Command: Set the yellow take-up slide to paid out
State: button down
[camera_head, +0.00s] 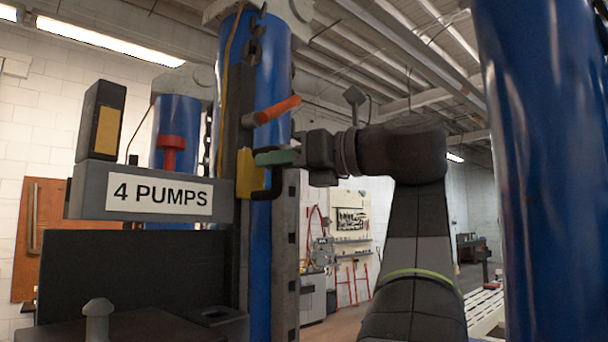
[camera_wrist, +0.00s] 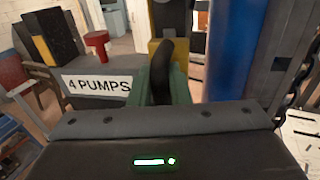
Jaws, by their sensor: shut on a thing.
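The yellow take-up slide (camera_head: 247,174) is a small yellow block on the dark upright beside the blue column, right of the "4 PUMPS" sign. It also shows at the top of the wrist view (camera_wrist: 180,52). A curved black handle (camera_head: 269,190) hangs in front of the slide; in the wrist view the handle (camera_wrist: 162,68) stands between the green fingers. My gripper (camera_head: 276,158) reaches in from the right and is shut on this handle. The green fingers also show in the wrist view (camera_wrist: 160,88) and hide part of the handle.
An orange lever (camera_head: 278,108) sticks out just above my gripper. The "4 PUMPS" sign (camera_head: 160,194) and a red knob (camera_head: 171,150) are to the left. A blue column (camera_head: 545,170) stands close on the right. A chain (camera_head: 254,45) hangs above.

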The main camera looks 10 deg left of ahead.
jog(key=shift+s+r, duration=0.15)
jog(key=shift+r, duration=0.4)
jog(key=c, duration=1.4)
grip_release()
jog(key=shift+f, duration=0.2)
jog(key=b+v, duration=0.2)
jog(key=v, duration=1.1)
jog(key=shift+d, duration=0.35)
jog(key=shift+p+x, duration=1)
jog(key=shift+x, duration=5.9)
jog(key=shift+d, duration=0.15)
